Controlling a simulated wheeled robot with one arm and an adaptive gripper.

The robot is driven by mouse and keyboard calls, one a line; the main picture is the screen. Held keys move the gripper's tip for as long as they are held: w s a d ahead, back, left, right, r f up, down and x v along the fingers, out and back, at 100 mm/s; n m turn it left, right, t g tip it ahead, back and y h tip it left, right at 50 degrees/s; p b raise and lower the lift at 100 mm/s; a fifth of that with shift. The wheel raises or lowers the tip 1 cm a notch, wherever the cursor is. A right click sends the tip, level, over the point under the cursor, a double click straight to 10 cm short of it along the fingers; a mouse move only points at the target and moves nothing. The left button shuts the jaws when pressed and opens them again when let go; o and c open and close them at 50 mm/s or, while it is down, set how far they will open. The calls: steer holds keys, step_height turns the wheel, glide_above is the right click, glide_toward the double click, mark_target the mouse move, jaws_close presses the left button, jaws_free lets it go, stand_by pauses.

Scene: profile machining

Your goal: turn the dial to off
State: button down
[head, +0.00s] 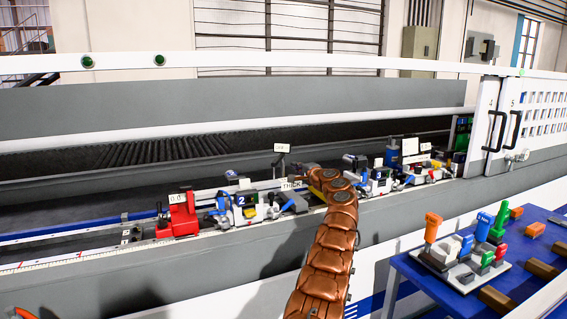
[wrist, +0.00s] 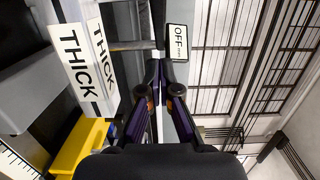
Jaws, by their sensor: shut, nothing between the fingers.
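A small sign reading OFF (wrist: 177,42) shows in the wrist view, just beyond and right of my fingertips. A small sign on a thin post (head: 282,148) stands above the machine rail in the head view; its lettering is too small to read. My gripper (wrist: 158,70) is shut and empty, its dark fingers pointing toward a grey upright piece beside the OFF sign. I cannot tell whether the fingers touch it. I cannot clearly make out the dial; my gripper and arm may hide it. In the head view, my arm's end covers the spot right of the THICK label (head: 291,184).
THICK labels (wrist: 76,62) and a yellow part (wrist: 82,146) lie close left of my gripper. A red unit (head: 178,214) and a blue-and-white unit marked 2 (head: 240,202) stand along the rail. A blue table (head: 435,292) with coloured-handled tools is at right.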

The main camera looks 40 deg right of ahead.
mark_target(279, 162)
steer(key=shift+w+a+p, duration=0.3)
steer(key=shift+w+p, duration=0.25)
steer(key=shift+w, duration=0.3)
steer(key=shift+w+a+p, duration=0.35)
steer(key=shift+w+p, duration=0.15)
steer(key=shift+w, duration=0.4)
steer(key=shift+w+a+p, duration=0.3)
steer(key=shift+w+p, duration=0.25)
steer(key=shift+w, duration=0.3)
